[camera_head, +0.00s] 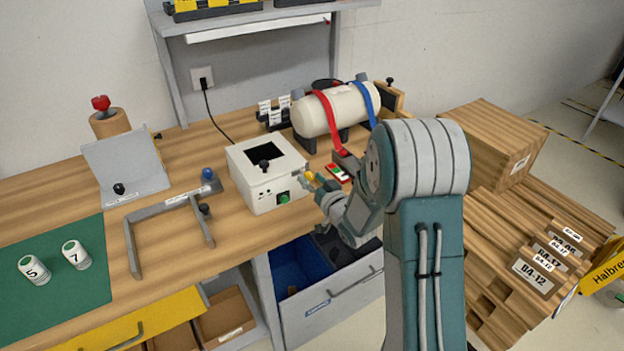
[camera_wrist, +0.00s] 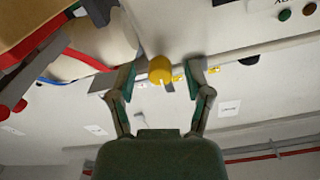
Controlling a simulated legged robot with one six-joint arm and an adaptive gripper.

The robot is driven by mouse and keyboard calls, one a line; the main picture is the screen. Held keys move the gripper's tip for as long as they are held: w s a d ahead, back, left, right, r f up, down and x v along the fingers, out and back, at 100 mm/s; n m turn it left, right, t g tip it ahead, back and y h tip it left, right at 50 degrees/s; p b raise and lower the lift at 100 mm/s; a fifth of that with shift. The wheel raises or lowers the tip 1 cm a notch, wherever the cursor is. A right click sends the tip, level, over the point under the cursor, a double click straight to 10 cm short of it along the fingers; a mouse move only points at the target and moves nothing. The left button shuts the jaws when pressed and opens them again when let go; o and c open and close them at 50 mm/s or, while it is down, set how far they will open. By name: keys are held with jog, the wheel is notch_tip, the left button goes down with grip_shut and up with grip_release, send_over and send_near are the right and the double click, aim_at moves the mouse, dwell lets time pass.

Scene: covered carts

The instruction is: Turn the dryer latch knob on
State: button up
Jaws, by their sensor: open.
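A white box (camera_head: 267,178) with a dark opening and a black knob (camera_head: 264,165) on top stands on the wooden bench. A green knob (camera_head: 283,198) is on its front. A round yellow knob (camera_wrist: 160,69) shows in the wrist view, sticking out from a pale surface. In the head view a small yellow part (camera_head: 308,176) shows at the box's right side, next to my gripper (camera_head: 318,184). My gripper is open; in the wrist view its two fingers (camera_wrist: 160,78) stand either side of the yellow knob, with gaps. I cannot read which knob is the dryer latch.
A white tank (camera_head: 338,108) with red and blue straps lies behind my gripper. A grey frame (camera_head: 165,208) with a blue ball stands left of the box. An open drawer (camera_head: 340,298) is below the bench edge. Wooden crates (camera_head: 495,150) are at the right.

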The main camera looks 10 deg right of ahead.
grip_shut()
jog(key=shift+n, duration=0.3)
jog(key=n, duration=0.9)
jog(key=shift+n, duration=0.3)
dwell(0.3)
grip_release()
jog(key=shift+a, duration=0.1)
